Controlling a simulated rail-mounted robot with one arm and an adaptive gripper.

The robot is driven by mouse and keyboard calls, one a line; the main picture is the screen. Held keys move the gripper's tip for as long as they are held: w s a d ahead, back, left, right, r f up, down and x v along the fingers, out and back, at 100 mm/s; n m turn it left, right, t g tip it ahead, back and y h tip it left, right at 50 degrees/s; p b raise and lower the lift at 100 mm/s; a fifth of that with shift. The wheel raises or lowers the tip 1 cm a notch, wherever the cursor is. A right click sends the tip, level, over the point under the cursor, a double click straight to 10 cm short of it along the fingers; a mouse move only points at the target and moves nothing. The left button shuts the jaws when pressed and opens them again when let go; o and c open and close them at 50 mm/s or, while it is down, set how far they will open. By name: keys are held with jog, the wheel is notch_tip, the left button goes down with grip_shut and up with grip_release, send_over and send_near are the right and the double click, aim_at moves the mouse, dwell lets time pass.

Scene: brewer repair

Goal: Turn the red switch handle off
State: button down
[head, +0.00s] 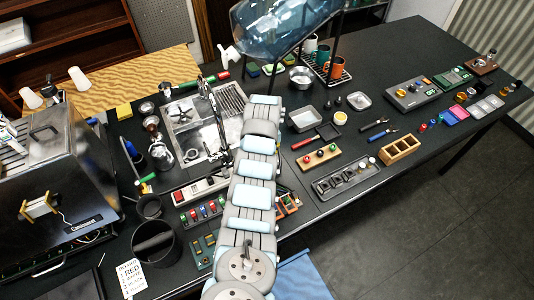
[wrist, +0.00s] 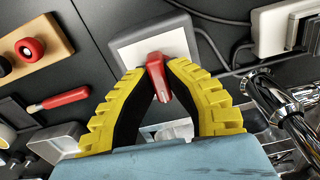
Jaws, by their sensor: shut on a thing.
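The red switch handle (wrist: 157,72) stands out from a switch box (wrist: 155,40) with a pale plate and grey frame, near the top middle of the wrist view. My gripper (wrist: 155,72) has yellow ridged fingers with black inner pads. Their tips close in on the two sides of the red handle, and the gripper is shut on it. The handle's end points down in the picture, between the fingers. In the head view my arm covers this spot, so the switch, handle and gripper are hidden there.
A wooden block with red and black knobs (wrist: 32,42) and a red-handled tool (wrist: 58,100) lie left of the switch. A white power strip (wrist: 285,28), dark cables and chrome tubing (wrist: 275,98) are close on the right. The sink (head: 190,120) lies left of my arm.

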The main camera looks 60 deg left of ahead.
jog(key=shift+f+n, duration=0.1)
jog(key=shift+n, duration=0.4)
jog(key=c, duration=1.1)
grip_release()
jog(key=shift+o, duration=0.2)
notch_tip(320, 180, up, 12)
jog(key=shift+w, duration=0.1)
